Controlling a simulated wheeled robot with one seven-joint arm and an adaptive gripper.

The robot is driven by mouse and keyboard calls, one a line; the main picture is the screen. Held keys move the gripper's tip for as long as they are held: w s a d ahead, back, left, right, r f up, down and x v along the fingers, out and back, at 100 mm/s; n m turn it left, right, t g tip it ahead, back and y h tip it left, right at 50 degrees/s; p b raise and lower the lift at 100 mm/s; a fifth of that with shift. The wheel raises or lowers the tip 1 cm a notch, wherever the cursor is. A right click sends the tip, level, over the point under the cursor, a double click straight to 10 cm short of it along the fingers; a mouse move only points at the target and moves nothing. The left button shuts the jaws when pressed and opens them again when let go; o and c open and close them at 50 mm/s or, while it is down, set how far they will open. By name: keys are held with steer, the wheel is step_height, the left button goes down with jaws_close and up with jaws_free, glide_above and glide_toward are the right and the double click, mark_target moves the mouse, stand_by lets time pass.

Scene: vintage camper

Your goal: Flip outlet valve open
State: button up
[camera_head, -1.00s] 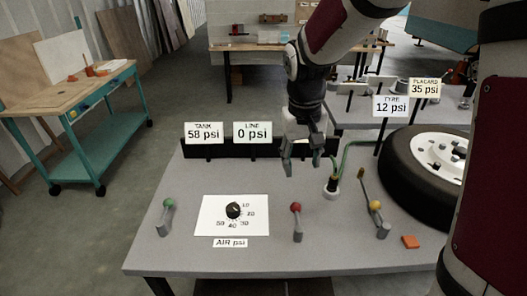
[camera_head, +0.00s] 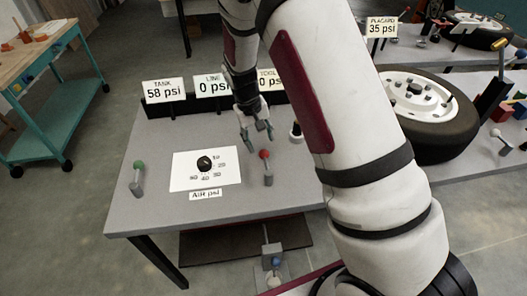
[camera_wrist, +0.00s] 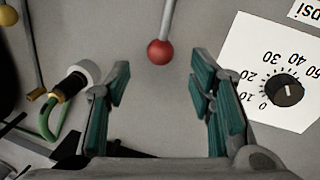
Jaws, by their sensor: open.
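A lever with a red ball knob (camera_head: 264,154) stands on the grey bench, right of the dial panel. In the wrist view the red knob (camera_wrist: 160,52) lies ahead of the open fingers, midway between them in the picture. My gripper (camera_head: 256,134) is open and empty, just behind the red lever. It shows teal pads in the wrist view (camera_wrist: 162,92). A green-knobbed lever (camera_head: 139,166) stands at the bench's left. A yellow knob (camera_wrist: 8,17) shows in the wrist view; my arm hides it in the head view. No visible label tells which lever is the outlet valve.
The pressure dial (camera_head: 204,163) sits on a white panel. Gauge signs (camera_head: 163,91) stand along the bench's back. A hose fitting (camera_wrist: 78,80) with a green hose is beside my gripper. A wheel (camera_head: 430,115) is at the right. A blue-knobbed object (camera_head: 275,263) is low in front.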

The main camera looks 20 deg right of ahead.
mark_target(263, 152)
steer(key=f, duration=0.3)
steer(key=d+f, duration=0.1)
steer(key=f, duration=0.2)
steer(key=shift+d+f, duration=0.15)
steer(key=shift+f, duration=0.2)
jaws_close()
